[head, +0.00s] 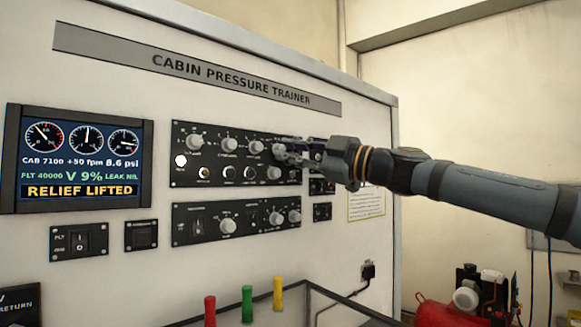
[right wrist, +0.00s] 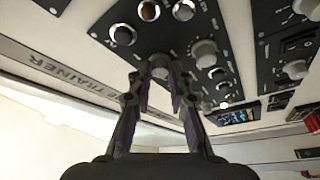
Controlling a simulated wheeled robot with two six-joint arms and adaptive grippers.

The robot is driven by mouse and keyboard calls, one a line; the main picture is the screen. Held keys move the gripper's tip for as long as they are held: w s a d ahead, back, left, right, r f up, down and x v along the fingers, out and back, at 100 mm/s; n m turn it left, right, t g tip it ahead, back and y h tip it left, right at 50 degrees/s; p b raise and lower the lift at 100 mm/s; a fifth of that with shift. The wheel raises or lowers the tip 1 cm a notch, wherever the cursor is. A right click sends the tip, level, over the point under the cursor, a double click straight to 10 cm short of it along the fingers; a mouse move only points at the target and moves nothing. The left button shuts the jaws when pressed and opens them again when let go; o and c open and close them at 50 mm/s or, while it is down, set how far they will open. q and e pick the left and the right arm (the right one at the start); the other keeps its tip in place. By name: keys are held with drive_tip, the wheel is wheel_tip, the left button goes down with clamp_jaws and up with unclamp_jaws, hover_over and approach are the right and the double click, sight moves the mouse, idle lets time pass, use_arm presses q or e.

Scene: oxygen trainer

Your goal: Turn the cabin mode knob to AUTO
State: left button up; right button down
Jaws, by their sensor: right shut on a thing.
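The white Cabin Pressure Trainer panel (head: 330,120) carries an upper black control panel (head: 215,160) with a row of grey knobs. My right gripper (head: 283,152) reaches in from the right to the right end of that upper row. In the right wrist view its two fingers (right wrist: 160,80) are closed on either side of a grey knob (right wrist: 160,66). In the head view the gripper covers that knob. Its label and pointer cannot be read, so I cannot tell its setting or confirm it is the cabin mode knob. My left gripper is not in view.
A screen (head: 78,158) at left reads RELIEF LIFTED. Other knobs stand close beside the gripped one, including a grey knob (right wrist: 204,52). A lower control panel (head: 235,216) lies below. Red, green and yellow handles (head: 247,303) rise in front. A red compressor (head: 465,300) stands at lower right.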

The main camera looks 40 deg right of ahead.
drive_tip(key=n+g+p, duration=0.1)
drive_tip(key=n, duration=0.2)
drive_tip(key=r+n+g+p, duration=0.1)
drive_tip(key=n+p, duration=0.1)
drive_tip(key=shift+d+n, duration=0.1)
drive_tip(key=shift+n, duration=0.3)
drive_tip(key=n+g+p, duration=0.1)
drive_tip(key=n+p, duration=0.2)
drive_tip(key=shift+n+g+h, duration=0.3)
drive_tip(key=shift+n+h, duration=0.2)
drive_tip(key=shift+f+p, duration=0.1)
drive_tip(key=shift+p, duration=0.25)
drive_tip(key=c, duration=1.3)
unclamp_jaws()
drive_tip(key=shift+o, duration=0.2)
